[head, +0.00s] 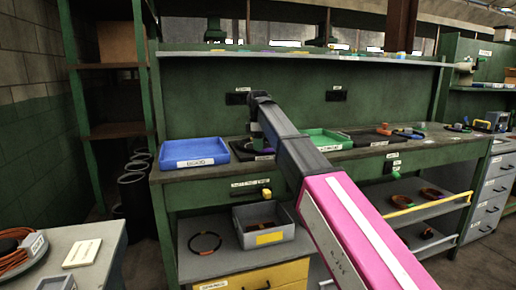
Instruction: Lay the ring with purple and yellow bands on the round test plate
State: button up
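My arm reaches from the lower right to the green workbench, and my gripper (256,136) points down at its end, just right of the blue tray. Its fingers are too small and dark to tell whether they are open or shut. A dark flat item with a hint of purple (265,151) lies under or beside it on the bench top, partly hidden by my arm. I cannot tell whether this is the purple and yellow ring or the round test plate. A thin dark ring (205,243) lies on the lower shelf; its band colours are not clear.
A blue tray (195,153) and a green tray (326,139) stand on the bench (222,172). A grey bin (262,226) sits on the lower shelf. Brown rings (401,201) lie on the right shelf. Small coloured items stand farther right on the bench. An overhead shelf (300,54) runs above.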

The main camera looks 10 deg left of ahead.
notch_tip(320, 180, up, 11)
dwell(0.3)
jog(key=shift+f, duration=0.1)
